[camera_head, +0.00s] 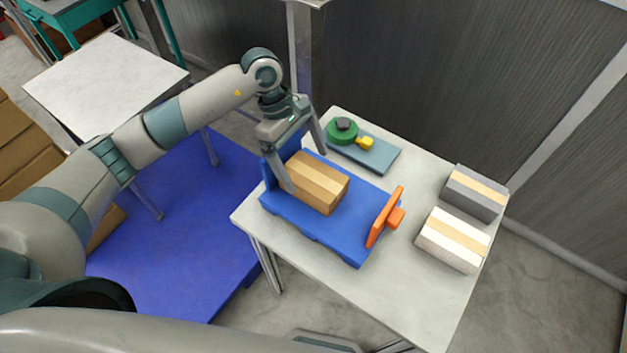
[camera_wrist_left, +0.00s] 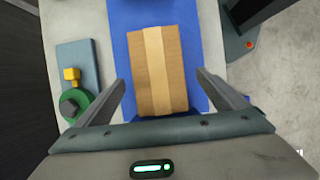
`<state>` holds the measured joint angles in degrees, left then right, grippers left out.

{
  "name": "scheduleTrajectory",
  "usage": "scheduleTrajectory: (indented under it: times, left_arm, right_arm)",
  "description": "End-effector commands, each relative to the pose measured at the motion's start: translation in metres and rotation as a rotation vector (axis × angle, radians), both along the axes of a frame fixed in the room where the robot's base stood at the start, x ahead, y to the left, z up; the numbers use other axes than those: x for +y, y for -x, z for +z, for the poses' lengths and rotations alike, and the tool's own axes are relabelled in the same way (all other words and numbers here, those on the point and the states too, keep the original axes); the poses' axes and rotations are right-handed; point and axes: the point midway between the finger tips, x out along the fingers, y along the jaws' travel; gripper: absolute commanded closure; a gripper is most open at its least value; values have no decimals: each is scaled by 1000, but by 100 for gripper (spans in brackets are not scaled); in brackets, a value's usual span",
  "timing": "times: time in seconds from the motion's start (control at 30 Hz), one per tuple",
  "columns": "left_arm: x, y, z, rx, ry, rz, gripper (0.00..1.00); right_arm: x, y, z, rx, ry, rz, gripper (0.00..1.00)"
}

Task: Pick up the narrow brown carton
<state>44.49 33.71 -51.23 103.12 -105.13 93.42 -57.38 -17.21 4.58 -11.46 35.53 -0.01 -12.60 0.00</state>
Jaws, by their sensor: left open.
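The narrow brown carton (camera_head: 325,176) with a lighter tape band lies on the blue holder (camera_head: 340,242) on the table. My left gripper (camera_head: 307,170) is open, with its fingers at the carton's left end, one on the near side and one on the far side. In the left wrist view the carton (camera_wrist_left: 158,75) shows between and ahead of the two open fingers of my left gripper (camera_wrist_left: 160,82), with a gap on both sides. I see no grip on it. My right gripper is not in view.
An orange handle piece (camera_head: 383,217) stands at the holder's right end. A slate-blue plate (camera_head: 378,160) with a green round part (camera_head: 342,133) and a yellow knob (camera_head: 365,143) lies behind. A grey box (camera_head: 474,194) and a white box (camera_head: 450,242) sit at the table's right.

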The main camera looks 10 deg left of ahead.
Motion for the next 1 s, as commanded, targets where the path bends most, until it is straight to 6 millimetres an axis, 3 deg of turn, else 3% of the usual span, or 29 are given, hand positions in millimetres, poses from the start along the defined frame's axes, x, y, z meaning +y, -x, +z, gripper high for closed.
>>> scheduleTrajectory:
  times: [0.27, 0.43, 0.63, 1.0]
  left_arm:
    - [-12, 3, -14, 4, 2, 0, 8]
    - [-20, 6, -32, 4, 1, 1, 8]
    - [-23, 6, -44, 0, 0, 0, 8]
    - [-23, 6, -45, 0, 0, 0, 8]
  right_arm:
    - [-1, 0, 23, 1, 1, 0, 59]
    - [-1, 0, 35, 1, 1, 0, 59]
    - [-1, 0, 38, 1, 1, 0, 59]
    - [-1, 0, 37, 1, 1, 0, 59]
